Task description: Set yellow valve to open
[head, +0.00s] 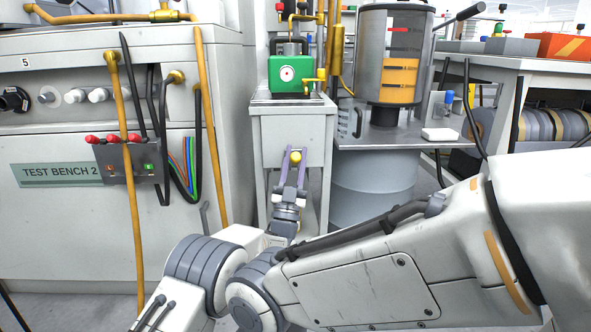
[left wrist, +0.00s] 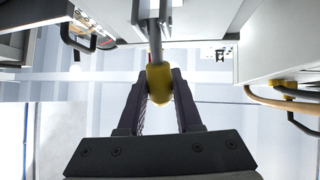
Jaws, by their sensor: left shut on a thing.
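The yellow valve's handle shows as a small yellow knob (head: 295,157) in front of the grey-white cabinet in the head view. In the left wrist view the yellow knob (left wrist: 159,82) sits at the end of a grey rod (left wrist: 154,35). My left gripper (head: 293,160) is shut on the knob, with a finger on each side of it; the two dark fingers (left wrist: 159,92) also show in the left wrist view. The fingers hide the knob's sides. My right gripper is not in view.
A green box with a round white dial (head: 287,73) stands on the cabinet (head: 292,132). Test bench 2 (head: 60,215), with hanging hoses and red switches, is at the left. A grey drum (head: 372,185) and a metal cylinder (head: 397,22) stand at the right.

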